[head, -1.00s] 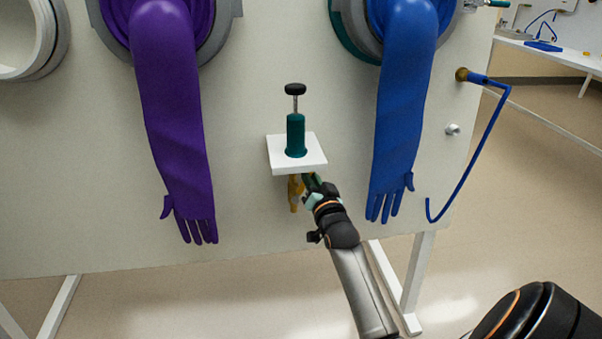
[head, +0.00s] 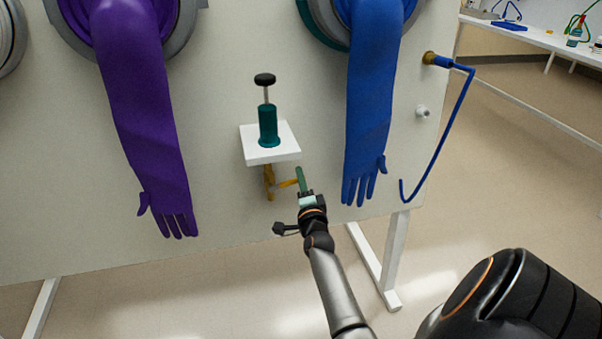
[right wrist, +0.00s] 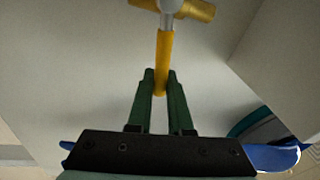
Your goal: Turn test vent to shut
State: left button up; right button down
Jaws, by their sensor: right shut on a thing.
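The test vent is a small brass valve (head: 268,184) on the panel below the white shelf. Its yellow handle (head: 288,183) sticks out sideways to the right of the valve body. In the right wrist view the handle (right wrist: 164,52) runs from a silver stem (right wrist: 170,6) down between my fingers, and the brass body (right wrist: 198,10) shows behind it. My right gripper (head: 301,172), with green fingers, is shut on the handle's outer end; the fingers (right wrist: 161,78) lie on both sides of it. My left gripper is not in view.
The white shelf (head: 286,152) with a green plunger-topped cylinder (head: 268,126) juts out just above the valve. A purple glove (head: 145,120) hangs to the left and a blue glove (head: 372,100) to the right. A blue hose (head: 456,120) hangs farther right.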

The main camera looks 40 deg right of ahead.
jog(key=shift+s+d+f+m+g, duration=0.15)
jog(key=shift+f+m, duration=0.25)
jog(key=shift+m, duration=0.25)
jog(key=shift+w+a+f+m+g, duration=0.15)
jog(key=shift+f+m, duration=0.2)
jog(key=shift+m, duration=0.3)
jog(key=shift+s+d, duration=0.1)
jog(key=c, duration=0.8)
grip_release()
jog(key=shift+f, duration=0.1)
jog(key=shift+c, duration=0.2)
jog(key=shift+s, duration=0.1)
